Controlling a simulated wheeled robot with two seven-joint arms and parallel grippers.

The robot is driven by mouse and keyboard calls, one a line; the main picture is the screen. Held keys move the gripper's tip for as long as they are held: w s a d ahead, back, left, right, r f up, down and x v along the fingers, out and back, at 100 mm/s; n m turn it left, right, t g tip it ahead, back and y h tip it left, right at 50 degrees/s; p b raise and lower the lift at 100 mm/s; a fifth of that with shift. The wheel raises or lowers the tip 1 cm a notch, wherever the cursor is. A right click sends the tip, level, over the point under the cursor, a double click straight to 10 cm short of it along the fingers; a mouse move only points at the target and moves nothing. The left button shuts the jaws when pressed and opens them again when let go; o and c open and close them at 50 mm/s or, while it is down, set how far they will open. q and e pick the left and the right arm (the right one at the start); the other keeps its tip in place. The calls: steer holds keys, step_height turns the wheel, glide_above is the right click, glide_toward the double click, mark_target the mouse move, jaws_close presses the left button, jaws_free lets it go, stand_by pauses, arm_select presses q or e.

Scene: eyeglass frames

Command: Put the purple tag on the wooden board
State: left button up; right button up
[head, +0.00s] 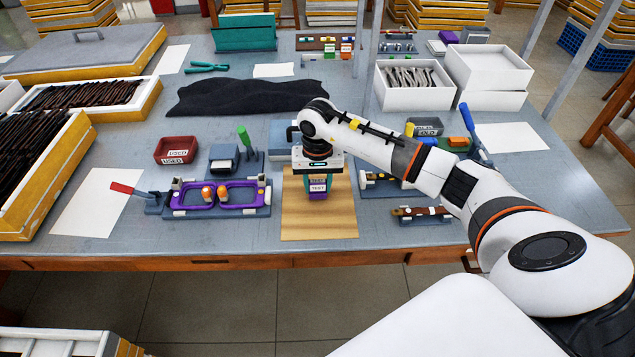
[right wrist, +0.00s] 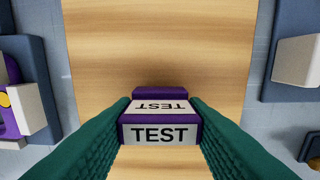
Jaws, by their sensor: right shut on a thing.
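The purple tag (head: 317,183) has white labels reading TEST. It is between the green fingers of my right gripper (head: 317,192), over the wooden board (head: 320,222). In the right wrist view the tag (right wrist: 160,131) is gripped from both sides by the fingers (right wrist: 160,125), with the bare wood of the board (right wrist: 160,45) behind it. I cannot tell whether the tag touches the board. My left gripper is not in view.
A purple eyeglass frame in a fixture (head: 220,197) stands left of the board. Another fixture (head: 385,183) is close on the right. A red USED bin (head: 175,150) and a dark cloth (head: 250,97) lie farther back. The board's front part is clear.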

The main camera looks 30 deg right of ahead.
mark_target(318, 181)
steer(key=shift+f, duration=0.2)
steer(key=shift+f+b, duration=0.25)
steer(key=shift+b, duration=0.1)
steer(key=o, duration=0.9)
steer(key=shift+r, duration=0.1)
steer(key=shift+o, duration=0.2)
steer(key=shift+r+p, duration=0.25)
steer(key=shift+p, duration=0.15)
step_height(318, 181, up, 12)
steer(key=b, duration=0.1)
steer(key=shift+b, duration=0.35)
